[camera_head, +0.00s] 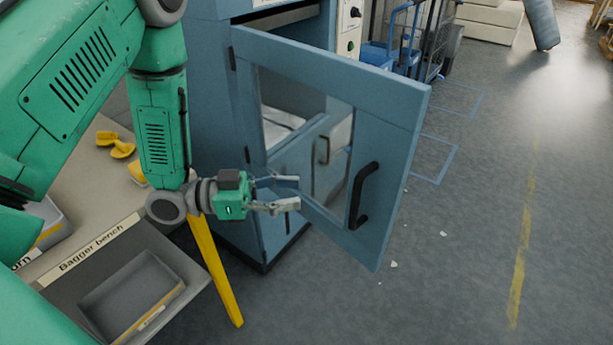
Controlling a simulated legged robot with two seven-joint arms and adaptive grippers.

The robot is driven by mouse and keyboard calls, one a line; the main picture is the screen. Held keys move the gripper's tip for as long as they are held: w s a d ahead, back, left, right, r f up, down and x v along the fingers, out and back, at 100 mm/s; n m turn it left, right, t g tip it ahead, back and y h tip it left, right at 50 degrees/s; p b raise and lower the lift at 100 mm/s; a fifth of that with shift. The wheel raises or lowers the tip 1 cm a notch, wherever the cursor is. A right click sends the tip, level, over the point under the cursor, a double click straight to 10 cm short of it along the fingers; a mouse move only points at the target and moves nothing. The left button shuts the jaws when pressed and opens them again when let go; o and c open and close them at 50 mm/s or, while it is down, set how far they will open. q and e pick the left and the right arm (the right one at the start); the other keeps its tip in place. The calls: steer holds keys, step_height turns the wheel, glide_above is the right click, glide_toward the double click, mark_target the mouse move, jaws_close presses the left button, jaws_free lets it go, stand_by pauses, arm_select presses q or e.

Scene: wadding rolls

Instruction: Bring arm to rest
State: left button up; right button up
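My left arm (160,125) is green and comes in from the left, with its forearm hanging down over the bench side. My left gripper (297,192) points right, with its two fingers apart and nothing between them. It is in front of the blue cabinet, near the lower part of its open door (398,125). Whether the fingers touch the door I cannot tell. The door has a window and a black handle (363,195), which is right of the fingertips and apart from them. My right gripper is not in view.
The blue cabinet (212,95) stands at the centre back. The bench (75,190) labelled "Bagger bench" is at left, with a grey tray (135,290), yellow items (117,146) and a yellow leg (216,270). A blue cart (385,55) stands behind. The floor at right is mostly clear, with small white scraps.

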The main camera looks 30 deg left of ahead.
arm_select(q)
steer(key=shift+a, duration=0.1)
steer(key=s+f+n+g+y, duration=0.25)
steer(key=f+n+y, duration=0.5)
steer(key=f, duration=0.85)
steer(key=s+a+f+n+g+y, duration=0.1)
steer(key=s+f+n+g+y, duration=0.1)
steer(key=s, duration=0.7)
steer(key=s+a+f+n+g+y, duration=0.1)
steer(key=s+a+f+g+y, duration=0.1)
steer(key=s+f+g+y, duration=0.2)
steer(key=s+f+y, duration=0.1)
steer(key=s+f, duration=0.2)
steer(key=s, duration=0.2)
steer(key=shift+s+a+n+y, duration=0.3)
steer(key=shift+n+y, duration=0.05)
